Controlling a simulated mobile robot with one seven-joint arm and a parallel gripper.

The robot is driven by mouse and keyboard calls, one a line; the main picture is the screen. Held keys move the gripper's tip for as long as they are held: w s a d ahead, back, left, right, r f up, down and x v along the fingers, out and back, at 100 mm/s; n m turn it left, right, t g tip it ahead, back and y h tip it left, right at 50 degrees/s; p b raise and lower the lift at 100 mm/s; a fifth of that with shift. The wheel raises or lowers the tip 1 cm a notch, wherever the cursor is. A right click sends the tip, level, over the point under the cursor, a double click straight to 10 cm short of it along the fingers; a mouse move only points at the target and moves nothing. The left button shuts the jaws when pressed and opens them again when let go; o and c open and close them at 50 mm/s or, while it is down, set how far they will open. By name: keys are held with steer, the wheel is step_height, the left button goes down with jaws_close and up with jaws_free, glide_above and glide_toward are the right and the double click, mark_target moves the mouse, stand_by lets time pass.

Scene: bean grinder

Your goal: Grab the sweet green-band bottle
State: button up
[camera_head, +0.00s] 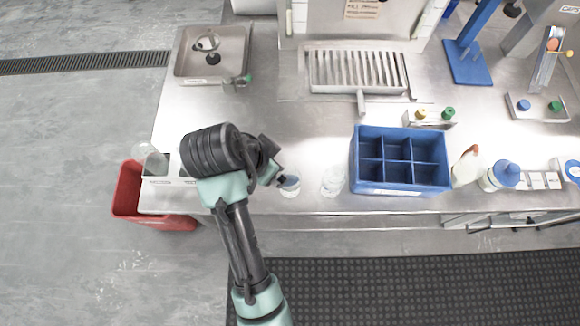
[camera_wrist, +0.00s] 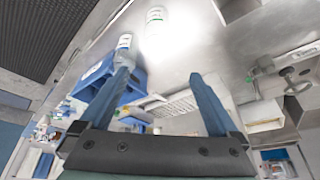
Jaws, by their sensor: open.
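A small green-topped item (camera_head: 448,113) stands beside a yellow-topped one (camera_head: 421,113) in a small rack at the back of the counter, behind the blue divided crate. Another green-topped item (camera_head: 555,106) sits in a rack at the far right. My gripper (camera_head: 276,176) is over the counter's front part, left of the crate, far from both green tops. Its two blue fingers are apart and empty in the wrist view (camera_wrist: 161,73). A pale container (camera_head: 289,185) stands close by it.
The blue divided crate (camera_head: 401,190) stands at the front edge, with a clear container (camera_head: 332,181) to its left. A white bottle (camera_head: 466,168) and a blue-topped bottle (camera_head: 500,176) stand right of it. A sink (camera_head: 183,60) and a drain grate (camera_head: 357,71) lie behind.

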mark_target(288, 171)
steer(key=x, duration=0.7)
steer(key=shift+s+d+f+p, duration=0.15)
steer(key=shift+s+d+p, duration=0.05)
steer(key=shift+s+p, duration=0.2)
steer(key=shift+p+x, duration=0.65)
steer(key=shift+x, duration=2.15)
steer(key=shift+w, duration=0.15)
jaws_close()
